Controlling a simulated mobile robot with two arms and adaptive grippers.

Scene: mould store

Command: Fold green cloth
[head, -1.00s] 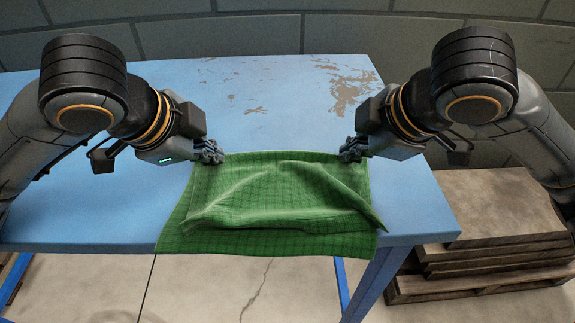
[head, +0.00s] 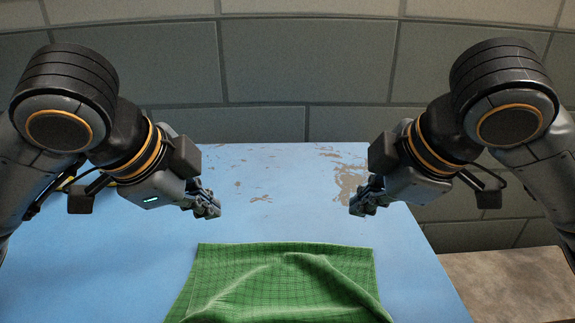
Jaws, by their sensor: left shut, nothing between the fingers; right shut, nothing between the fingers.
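The green checked cloth (head: 285,275) lies on the blue table (head: 110,268) at the bottom of the head view. Its far edge is fairly straight, and a wrinkled upper layer with a raised ridge lies on it. Its near part is cut off by the picture's lower edge. My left gripper (head: 208,205) is shut and empty, beyond the cloth's far left corner. My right gripper (head: 362,202) is shut and empty, beyond the far right corner. Both appear apart from the cloth.
The blue table has worn, paint-chipped patches (head: 345,180) near its far right. A grey block wall (head: 300,60) stands behind it. The tabletop between my grippers is clear.

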